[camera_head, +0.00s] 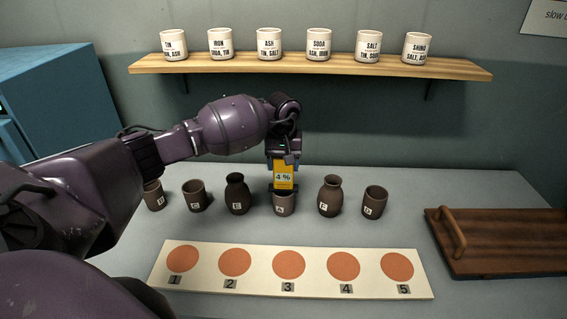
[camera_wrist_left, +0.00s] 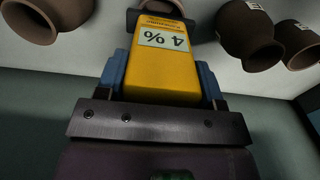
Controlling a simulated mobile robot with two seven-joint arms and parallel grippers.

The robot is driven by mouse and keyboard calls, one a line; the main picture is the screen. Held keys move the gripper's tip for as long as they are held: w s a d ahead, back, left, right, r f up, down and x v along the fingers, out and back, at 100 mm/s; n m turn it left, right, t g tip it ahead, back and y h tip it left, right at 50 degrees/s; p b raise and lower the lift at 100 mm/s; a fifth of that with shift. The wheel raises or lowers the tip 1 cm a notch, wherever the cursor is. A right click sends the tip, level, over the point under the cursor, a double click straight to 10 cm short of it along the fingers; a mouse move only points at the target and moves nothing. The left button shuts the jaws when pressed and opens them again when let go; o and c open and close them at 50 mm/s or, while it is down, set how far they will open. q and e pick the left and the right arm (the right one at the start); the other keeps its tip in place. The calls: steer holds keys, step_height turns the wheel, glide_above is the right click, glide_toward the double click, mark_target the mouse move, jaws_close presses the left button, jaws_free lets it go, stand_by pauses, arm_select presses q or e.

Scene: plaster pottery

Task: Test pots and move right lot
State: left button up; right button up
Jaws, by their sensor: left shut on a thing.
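My left gripper (camera_head: 284,163) is shut on a yellow moisture meter (camera_head: 283,174) whose display reads 4 %. It holds the meter upright, its dark lower end at the rim of a small brown pot (camera_head: 284,205) in the middle of a row; I cannot tell whether they touch. The meter also shows in the left wrist view (camera_wrist_left: 160,65). Other dark brown lettered pots stand in the row: a cup (camera_head: 153,195), a cup (camera_head: 195,196), a vase marked E (camera_head: 237,196), a vase marked F (camera_head: 330,197) and a cup (camera_head: 375,201). My right gripper is not in view.
A pale board (camera_head: 261,284) with orange discs numbered 1 to 5 lies in front of the pots, its discs empty. A brown wooden tray (camera_head: 500,262) with a handle is at the right. A shelf (camera_head: 300,65) above holds several labelled white jars. A blue cabinet (camera_head: 65,95) stands left.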

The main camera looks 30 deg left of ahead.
arm_select(q)
steer(key=shift+f, duration=0.1)
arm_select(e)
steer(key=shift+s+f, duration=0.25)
arm_select(q)
steer(key=shift+r+p, duration=0.35)
steer(key=shift+r, duration=1.5)
steer(key=shift+r+p, duration=0.55)
steer(key=shift+r, duration=0.25)
steer(key=shift+r+p, duration=0.3)
steer(key=shift+r, duration=0.65)
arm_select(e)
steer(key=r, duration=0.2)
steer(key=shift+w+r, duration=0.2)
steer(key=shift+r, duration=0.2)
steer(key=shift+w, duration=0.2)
